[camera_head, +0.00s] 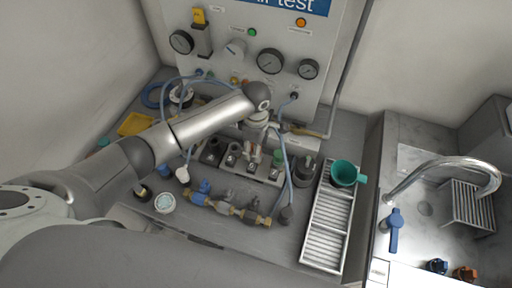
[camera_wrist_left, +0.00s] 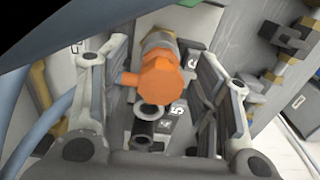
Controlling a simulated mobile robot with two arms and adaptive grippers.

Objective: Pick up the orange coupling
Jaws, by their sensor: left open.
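The orange coupling (camera_wrist_left: 160,80) shows in the left wrist view, above a dark socket, with a metal fitting behind it. My left gripper (camera_wrist_left: 152,62) is open, with one finger on each side of the coupling. A gap shows between the coupling and the right finger; the coupling's side stub comes close to the left finger, and I cannot tell if they touch. In the head view my left gripper (camera_head: 262,122) is small, over the back of the grey rack, and my wrist partly hides it. I cannot make out the coupling there. My right gripper is not in view.
A grey socket rack (camera_head: 240,170) holds several fittings. Blue hoses (camera_head: 288,175) hang close to my left wrist. A gauge panel (camera_head: 250,50) stands behind. A brass valve manifold (camera_head: 230,207) lies in front. A teal cup (camera_head: 344,173) stands on a drain grate (camera_head: 326,232), right.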

